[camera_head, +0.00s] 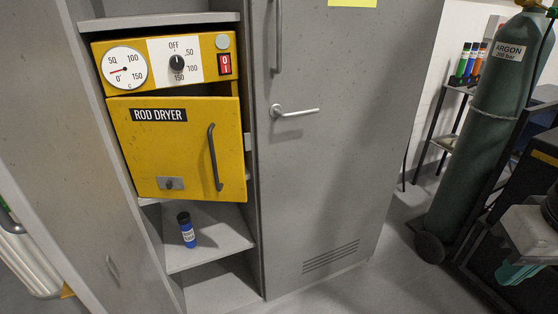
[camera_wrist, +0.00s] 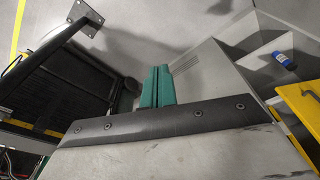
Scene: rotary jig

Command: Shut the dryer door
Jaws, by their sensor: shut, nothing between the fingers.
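The yellow rod dryer (camera_head: 105,45) stands on a shelf in the grey cabinet, with a dial, a knob and a red switch on its panel. Its door (camera_head: 185,140) stands ajar, with a dark gap along the top toward the right. A dark bar handle (camera_head: 214,158) is on the door's right side and a small latch plate (camera_head: 170,183) is low on it. Part of the yellow door also shows at the right edge of the wrist view (camera_wrist: 300,108). My gripper (camera_wrist: 157,88) has teal fingers, shut and empty, well away to the right of the dryer in the head view (camera_head: 516,272).
A blue canister (camera_head: 186,229) stands on the shelf below the dryer. A tall grey locker door (camera_head: 340,150) is right of it, and an open grey panel (camera_head: 60,150) is left. A green argon cylinder (camera_head: 480,140) on a cart stands at the right. Floor between is clear.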

